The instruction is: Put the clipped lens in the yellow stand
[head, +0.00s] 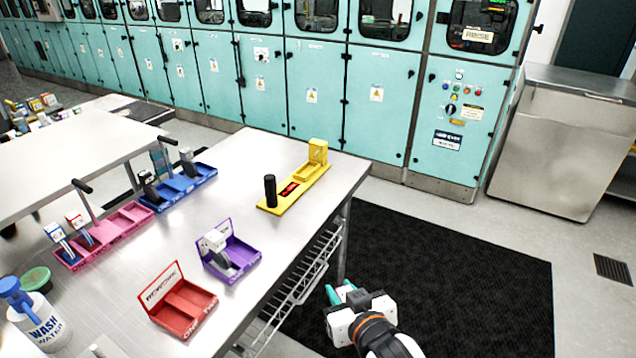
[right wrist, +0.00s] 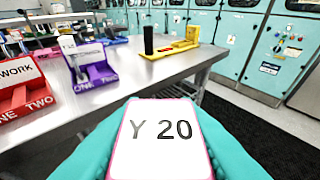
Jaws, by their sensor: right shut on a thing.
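The yellow stand (head: 318,175) is on the right end of the metal table, with a black upright post (head: 270,190) at its near left end and a red marking in its base. It also shows in the right wrist view (right wrist: 182,46). My right gripper (head: 341,293) is out past the table's right edge, over the black mat. Its teal fingers are shut on a pink-edged clip with a white face reading "Y 20" (right wrist: 165,145). The lens in the clip cannot be made out. My left gripper is not in view.
A purple holder (head: 238,268) with a white-labelled clip and an empty red REWORK tray (head: 178,303) stand at the table's front. Pink (head: 105,238) and blue (head: 180,190) racks are further left, a wash bottle (head: 40,318) at lower left. Table between purple holder and yellow stand is clear.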

